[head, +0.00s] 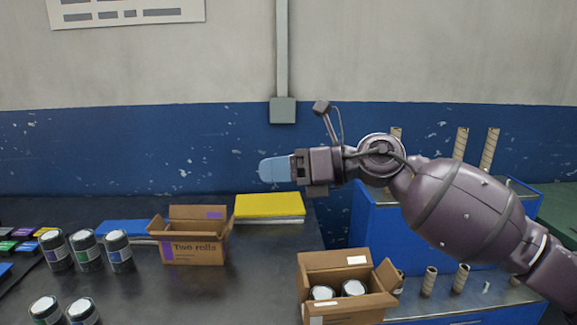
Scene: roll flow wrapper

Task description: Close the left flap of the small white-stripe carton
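The small white-stripe carton (328,262) stands near the front edge of the picture, right of centre. It is brown cardboard with white marks, and its top is open, with two lidded rolls or cans (353,288) inside. Its back flap stands up and its right flap leans outward. The left flap is hard to make out. My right gripper (274,170) has blue fingertips pointing left, in the air above and behind the carton, apart from it. It shows side-on, so its opening is hidden. My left gripper is out of the picture.
A "Two rolls" carton (195,252) with a purple stripe stands open on the dark table (240,295). A yellow stack (269,206) lies behind it. Several cans (119,252) stand at left. A blue cabinet (375,240) with cardboard tubes (460,278) is at right.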

